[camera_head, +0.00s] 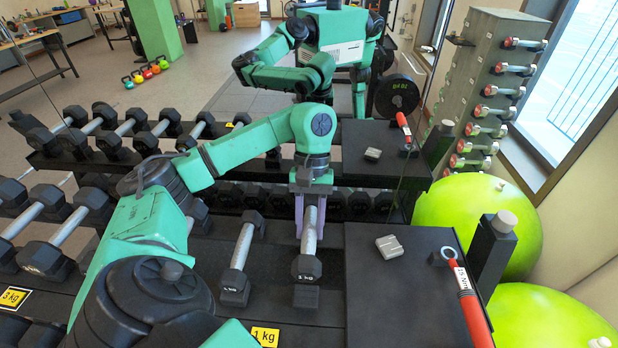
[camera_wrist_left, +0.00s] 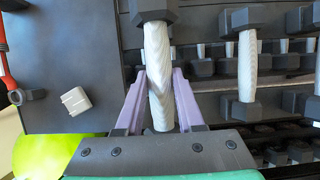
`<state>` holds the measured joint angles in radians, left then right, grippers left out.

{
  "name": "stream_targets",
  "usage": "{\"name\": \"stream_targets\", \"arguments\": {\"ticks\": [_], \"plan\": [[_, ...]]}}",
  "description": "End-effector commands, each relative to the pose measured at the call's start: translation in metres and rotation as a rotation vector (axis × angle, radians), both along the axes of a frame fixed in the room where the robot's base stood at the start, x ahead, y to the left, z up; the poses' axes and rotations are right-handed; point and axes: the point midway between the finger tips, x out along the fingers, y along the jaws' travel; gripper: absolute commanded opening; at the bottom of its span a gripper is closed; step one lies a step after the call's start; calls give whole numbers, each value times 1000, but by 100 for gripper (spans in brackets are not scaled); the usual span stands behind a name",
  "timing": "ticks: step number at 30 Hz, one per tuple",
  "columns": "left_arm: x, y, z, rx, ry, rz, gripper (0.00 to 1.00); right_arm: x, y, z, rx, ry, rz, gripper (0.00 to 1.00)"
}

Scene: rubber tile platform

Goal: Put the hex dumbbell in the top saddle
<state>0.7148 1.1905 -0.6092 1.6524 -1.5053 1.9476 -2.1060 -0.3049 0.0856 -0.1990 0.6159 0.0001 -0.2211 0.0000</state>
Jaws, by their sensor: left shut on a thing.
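My left gripper (camera_head: 311,212) is shut on the light ribbed handle of a hex dumbbell (camera_head: 309,238), with purple fingers on both sides of it. The dumbbell's near dark head, marked with a kg label, is over a black saddle block (camera_head: 306,297) on the rack's top tier. I cannot tell whether head and block touch. In the left wrist view the dumbbell (camera_wrist_left: 158,50) is between the fingers (camera_wrist_left: 160,82); one head shows at the top edge, and the other is hidden by the gripper. My right gripper is not in view.
Another dumbbell (camera_head: 241,250) lies just left of the held one, above a 1 kg label (camera_head: 265,336). To the right is a black flat top (camera_head: 400,300) with a small grey block (camera_head: 389,246) and a red-handled tool (camera_head: 470,305). Green balls (camera_head: 480,215) stand beyond. A mirror fills the back.

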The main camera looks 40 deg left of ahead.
Motion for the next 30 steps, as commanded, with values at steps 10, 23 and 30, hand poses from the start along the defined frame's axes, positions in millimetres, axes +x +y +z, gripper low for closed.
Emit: {"name": "stream_targets", "arguments": {"ticks": [10,23,30], "plan": [[0,0,-49,-3,3,2,0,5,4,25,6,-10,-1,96],[0,0,-74,-1,-2,2,0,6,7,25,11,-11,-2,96],[0,0,-75,2,0,1,67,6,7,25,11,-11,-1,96]]}}
